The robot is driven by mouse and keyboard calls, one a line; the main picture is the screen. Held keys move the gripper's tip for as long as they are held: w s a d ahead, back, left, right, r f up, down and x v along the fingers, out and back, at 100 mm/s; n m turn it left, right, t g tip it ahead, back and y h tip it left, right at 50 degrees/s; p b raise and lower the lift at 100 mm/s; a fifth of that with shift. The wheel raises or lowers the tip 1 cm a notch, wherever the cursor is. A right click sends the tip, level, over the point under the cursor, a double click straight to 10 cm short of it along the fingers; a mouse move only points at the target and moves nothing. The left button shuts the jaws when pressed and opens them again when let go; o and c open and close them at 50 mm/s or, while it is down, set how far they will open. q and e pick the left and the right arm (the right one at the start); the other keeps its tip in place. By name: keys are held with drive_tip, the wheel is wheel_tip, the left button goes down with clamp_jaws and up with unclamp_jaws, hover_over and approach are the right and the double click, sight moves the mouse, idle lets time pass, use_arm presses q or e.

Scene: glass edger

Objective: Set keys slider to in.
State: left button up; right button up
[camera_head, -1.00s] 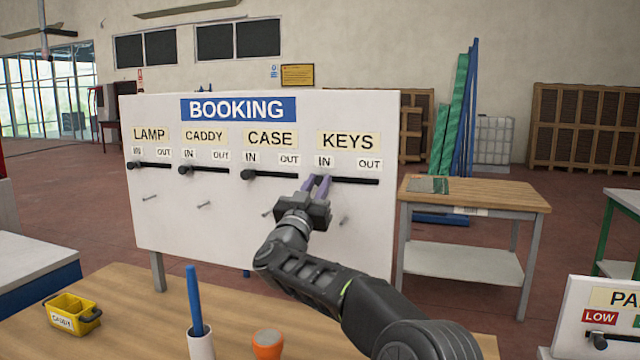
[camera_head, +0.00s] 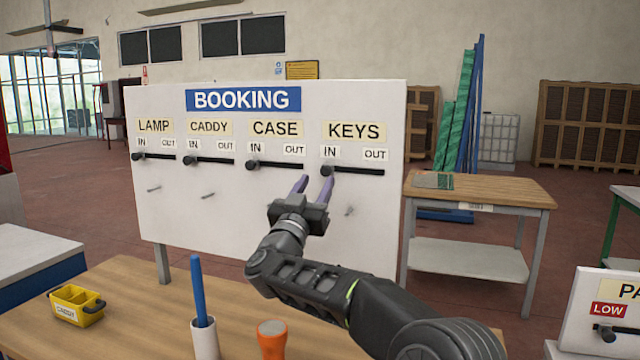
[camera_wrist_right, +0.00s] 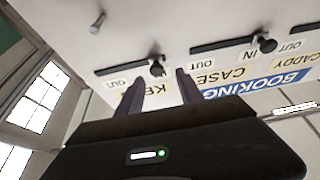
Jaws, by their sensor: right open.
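The keys slider (camera_head: 327,170) is a dark knob on a black horizontal slot under the KEYS label (camera_head: 354,131). The knob sits at the left end of its slot, below the IN tag (camera_head: 330,152); the OUT tag (camera_head: 375,155) is above the right end. My right gripper (camera_head: 313,186) is open, with purple fingers just below and left of the knob. In the right wrist view the keys knob (camera_wrist_right: 157,69) shows between and beyond the fingertips (camera_wrist_right: 160,82), apparently apart from them. My left gripper is not in view.
The white BOOKING board (camera_head: 270,240) also carries lamp, caddy and case sliders, with their knobs at the left ends. Pegs stick out below. A yellow caddy (camera_head: 76,305), a blue rod in a cup (camera_head: 205,337) and an orange object (camera_head: 271,338) stand on the wooden table.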

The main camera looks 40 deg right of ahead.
drive_tip(key=v, duration=0.3)
drive_tip(key=shift+s+a+b, duration=0.1)
drive_tip(key=shift+a+b, duration=0.05)
drive_tip(key=shift+b, duration=0.2)
